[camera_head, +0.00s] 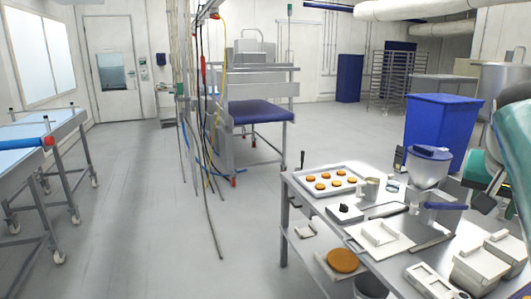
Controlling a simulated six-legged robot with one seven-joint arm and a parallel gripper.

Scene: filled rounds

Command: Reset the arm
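My arm, teal and grey, comes in at the right edge of the view and is partly cut off by it. My gripper (486,192) hangs at its end, pointing down above the right part of the steel work table. Its fingers are small and dark here, and I cannot tell whether they are open or shut. I see nothing clearly held in it.
The steel table (292,188) bears a tray (318,171) of several orange-brown rounds, a grey pot (428,167) with blue on top, and white boxes (481,270). A blue bin (437,122) stands behind. Cables (207,140) hang mid-view. Floor at left-centre is clear.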

